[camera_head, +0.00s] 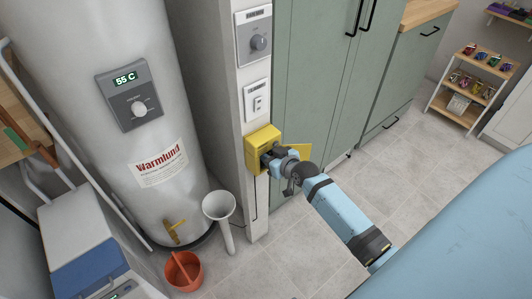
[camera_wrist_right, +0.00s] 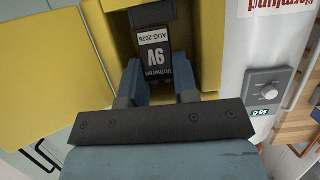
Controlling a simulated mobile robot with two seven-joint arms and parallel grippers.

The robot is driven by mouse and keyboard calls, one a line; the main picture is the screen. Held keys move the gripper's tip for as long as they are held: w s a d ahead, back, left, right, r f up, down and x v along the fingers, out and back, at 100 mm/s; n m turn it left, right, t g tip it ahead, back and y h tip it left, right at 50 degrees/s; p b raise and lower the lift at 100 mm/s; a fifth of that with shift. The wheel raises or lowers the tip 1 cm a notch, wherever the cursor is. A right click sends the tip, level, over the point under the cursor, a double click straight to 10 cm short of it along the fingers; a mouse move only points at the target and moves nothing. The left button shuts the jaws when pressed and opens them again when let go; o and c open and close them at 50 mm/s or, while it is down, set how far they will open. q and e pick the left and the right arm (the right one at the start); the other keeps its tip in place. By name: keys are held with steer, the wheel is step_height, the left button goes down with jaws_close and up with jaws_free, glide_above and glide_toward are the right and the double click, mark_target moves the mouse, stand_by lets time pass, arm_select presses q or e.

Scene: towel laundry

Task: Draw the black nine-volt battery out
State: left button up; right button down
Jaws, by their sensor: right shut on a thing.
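The black nine-volt battery (camera_wrist_right: 154,58) shows in the right wrist view, with white lettering and a "9V" label. Its far end is inside the yellow box (camera_wrist_right: 208,45), and its near part is between my right fingers. My right gripper (camera_wrist_right: 158,82) is shut on it at the box's opening. In the head view the yellow box (camera_head: 259,139) is on the narrow white wall panel, and my right gripper (camera_head: 268,157) reaches it from the right. The battery is hidden there. The yellow door (camera_head: 299,152) stands open on the right. My left gripper is not in view.
A white boiler (camera_head: 160,80) stands left of the panel. A white funnel pipe (camera_head: 220,207) and an orange bucket (camera_head: 184,271) are low in front of it. Green cabinets (camera_head: 312,80) are close on the right. The tiled floor (camera_head: 400,165) is clear.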

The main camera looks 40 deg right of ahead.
steer(key=f+p+v, duration=0.1)
steer(key=p+v, duration=0.2)
steer(key=v, duration=0.4)
steer(key=shift+s+p, duration=0.4)
steer(key=shift+s, duration=0.1)
stand_by(0.4)
steer(key=shift+a+r, duration=0.15)
